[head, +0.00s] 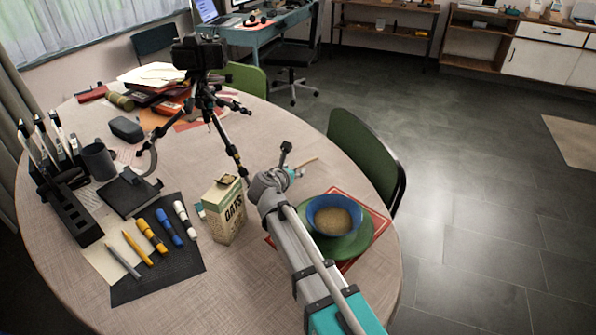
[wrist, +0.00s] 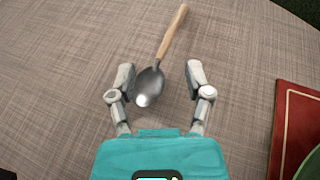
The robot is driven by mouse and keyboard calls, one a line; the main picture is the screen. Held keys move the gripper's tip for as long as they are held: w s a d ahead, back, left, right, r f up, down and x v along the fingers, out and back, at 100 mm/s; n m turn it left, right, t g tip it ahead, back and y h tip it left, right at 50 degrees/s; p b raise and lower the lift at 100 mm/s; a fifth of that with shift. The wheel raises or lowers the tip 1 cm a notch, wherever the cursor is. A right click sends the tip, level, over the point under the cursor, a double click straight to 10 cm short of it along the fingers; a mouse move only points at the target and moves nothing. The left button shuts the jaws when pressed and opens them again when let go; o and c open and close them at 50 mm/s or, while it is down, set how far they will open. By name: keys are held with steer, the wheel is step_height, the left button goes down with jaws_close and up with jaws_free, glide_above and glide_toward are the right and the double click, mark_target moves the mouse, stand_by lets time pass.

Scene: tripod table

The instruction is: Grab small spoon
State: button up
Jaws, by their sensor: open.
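In the wrist view a small spoon (wrist: 151,83) with a metal bowl and a light wooden handle lies on the table. Its bowl is nearest me and its handle points away, slightly right. My gripper (wrist: 159,78) is open, with one finger on each side of the spoon's bowl and a gap on both sides. I cannot tell the exact height of the fingers above the table. In the head view the spoon's handle (head: 307,163) shows just beyond my gripper (head: 290,172); the bowl is hidden there.
A blue bowl (head: 334,216) of oats stands on a green plate (head: 352,245) over a red mat (head: 378,218), right of my arm. An oats carton (head: 224,212) stands close on the left. A camera tripod (head: 207,100) stands behind. The table (wrist: 60,60) around the spoon is clear.

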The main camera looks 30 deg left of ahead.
mark_target(302, 166)
steer(key=shift+b+x, duration=0.35)
steer(key=shift+x, duration=1)
jaws_close()
